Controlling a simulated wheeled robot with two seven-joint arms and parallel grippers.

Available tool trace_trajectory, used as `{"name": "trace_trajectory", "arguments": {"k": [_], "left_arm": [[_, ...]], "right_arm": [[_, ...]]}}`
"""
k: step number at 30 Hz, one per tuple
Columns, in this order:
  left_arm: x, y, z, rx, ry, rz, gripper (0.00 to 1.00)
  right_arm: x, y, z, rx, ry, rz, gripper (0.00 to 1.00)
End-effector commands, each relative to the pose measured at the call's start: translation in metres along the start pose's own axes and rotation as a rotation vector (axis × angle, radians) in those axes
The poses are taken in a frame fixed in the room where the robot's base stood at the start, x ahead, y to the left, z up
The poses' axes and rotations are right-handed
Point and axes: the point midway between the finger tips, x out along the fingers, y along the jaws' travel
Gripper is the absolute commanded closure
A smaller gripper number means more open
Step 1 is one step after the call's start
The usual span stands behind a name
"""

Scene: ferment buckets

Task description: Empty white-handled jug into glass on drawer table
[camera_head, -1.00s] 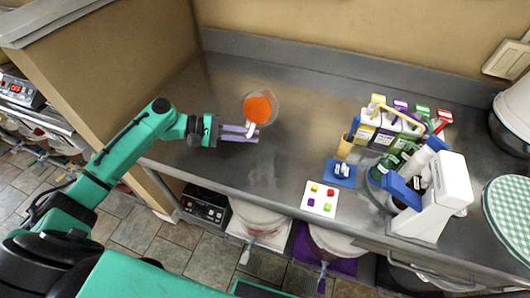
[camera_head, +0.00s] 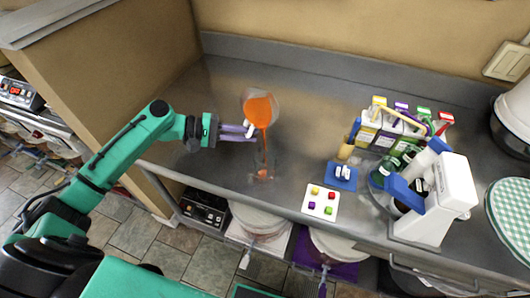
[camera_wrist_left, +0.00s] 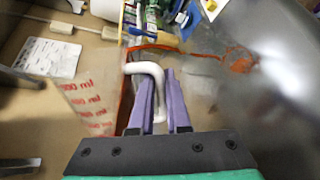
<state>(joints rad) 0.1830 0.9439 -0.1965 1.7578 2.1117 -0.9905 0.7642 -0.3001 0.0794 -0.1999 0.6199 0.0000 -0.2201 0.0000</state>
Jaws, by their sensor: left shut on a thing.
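The clear jug (camera_head: 260,106) with orange liquid is tilted above the metal counter. My left gripper (camera_head: 250,134) is shut on its white handle (camera_wrist_left: 150,72), which sits between the purple fingers in the left wrist view. A thin orange stream falls from the jug's lip. It runs down to a faint clear glass (camera_head: 264,168), with some orange low in it. The glass is hard to make out, so I cannot tell its level or whether any liquid lands outside. Red markings show on the jug wall (camera_wrist_left: 88,103) in the left wrist view. My right gripper is not in view.
A white card with coloured blocks (camera_head: 320,202) and a blue mat (camera_head: 341,176) lie right of the glass. A caddy of bottles (camera_head: 385,130) and a white appliance (camera_head: 440,200) stand further right. The counter behind the jug is clear.

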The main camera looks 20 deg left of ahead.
Motion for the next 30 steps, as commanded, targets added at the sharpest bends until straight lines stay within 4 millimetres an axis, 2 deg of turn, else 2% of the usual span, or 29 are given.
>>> {"name": "trace_trajectory", "arguments": {"k": [30], "left_arm": [[0.0, 0.0019, 0.0013, 0.062, 0.019, 0.011, 1.0]], "right_arm": [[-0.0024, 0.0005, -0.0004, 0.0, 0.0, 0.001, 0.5]]}}
